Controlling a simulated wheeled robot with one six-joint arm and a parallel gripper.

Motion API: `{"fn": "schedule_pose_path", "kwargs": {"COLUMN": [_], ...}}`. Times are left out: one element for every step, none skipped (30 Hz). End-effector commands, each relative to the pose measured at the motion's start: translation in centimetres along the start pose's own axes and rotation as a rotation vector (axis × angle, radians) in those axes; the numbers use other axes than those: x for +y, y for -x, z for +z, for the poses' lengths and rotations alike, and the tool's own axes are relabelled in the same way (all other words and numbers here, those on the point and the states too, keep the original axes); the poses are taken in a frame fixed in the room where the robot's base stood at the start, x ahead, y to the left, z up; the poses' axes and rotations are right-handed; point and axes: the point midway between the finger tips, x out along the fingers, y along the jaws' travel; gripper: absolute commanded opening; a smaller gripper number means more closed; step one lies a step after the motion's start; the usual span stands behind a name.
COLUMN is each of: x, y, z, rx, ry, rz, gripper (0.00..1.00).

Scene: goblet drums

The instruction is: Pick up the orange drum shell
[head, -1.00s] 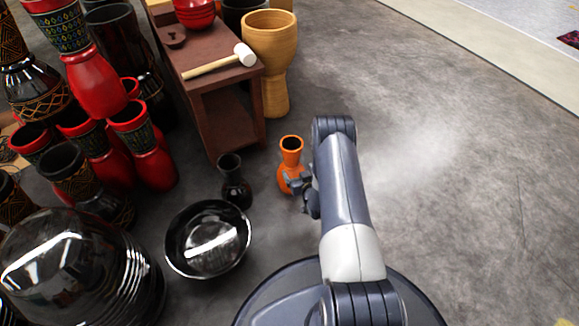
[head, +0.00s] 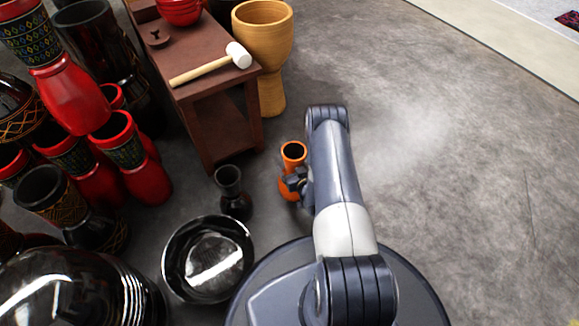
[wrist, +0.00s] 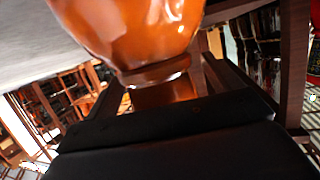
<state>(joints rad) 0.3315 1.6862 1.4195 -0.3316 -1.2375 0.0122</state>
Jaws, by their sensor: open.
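The orange drum shell (head: 292,158) stands upright on the grey floor, a small goblet shape with a dark open top. My gripper (head: 294,181) is beside its right side in the head view, at about the height of its middle, and covers part of it. My gripper is open. In the wrist view the shell's glossy orange body (wrist: 135,35) fills the top, close in front of the dark gripper body. The fingertips are not clearly seen, and I cannot tell whether they touch the shell.
A small black drum shell (head: 233,192) and a glossy black bowl (head: 178,245) stand left of the orange shell. A brown wooden stand (head: 200,93) bearing a white mallet (head: 237,55) is behind, with a tan drum (head: 270,90). Red drums (head: 140,165) crowd the left. Floor at right is clear.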

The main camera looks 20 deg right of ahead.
Motion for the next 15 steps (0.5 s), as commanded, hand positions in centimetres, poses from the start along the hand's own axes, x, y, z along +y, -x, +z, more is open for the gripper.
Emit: {"fn": "schedule_pose_path", "kwargs": {"x": [0.01, 0.01, 0.0, 0.0, 0.0, 0.0, 0.0, 0.0, 0.0, 0.0, 0.0, 0.0, 0.01, 0.0, 0.0], "y": [0.1, 0.11, 0.11, 0.1, 0.1, 0.09, 0.09, 0.09, 0.08, 0.08, 0.08, 0.08, 0.08, 0.07, 0.07], "z": [0.12, 0.13, 0.13, 0.12, 0.11, 0.11, 0.1, 0.1, 0.1, 0.09, 0.09, 0.09, 0.09, 0.08, 0.08], "rx": [-0.001, -0.001, -0.001, -0.001, -0.001, -0.001, -0.001, -0.001, -0.001, -0.001, -0.001, -0.001, -0.001, -0.001, -0.001], "ry": [0.0, 0.0, 0.0, 0.0, 0.0, 0.0, 0.0, 0.0, 0.0, 0.0, 0.0, 0.0, 0.0, 0.0, 0.0], "rz": [0.0, 0.0, 0.0, 0.0, 0.0, 0.0, 0.0, 0.0, 0.0, 0.0, 0.0, 0.0, 0.0, 0.0, 0.0], "gripper": [0.86, 0.86, 0.86, 0.86, 0.86, 0.86, 0.85, 0.83, 0.8, 0.77, 0.75, 0.71, 0.69, 0.66, 0.63]}}
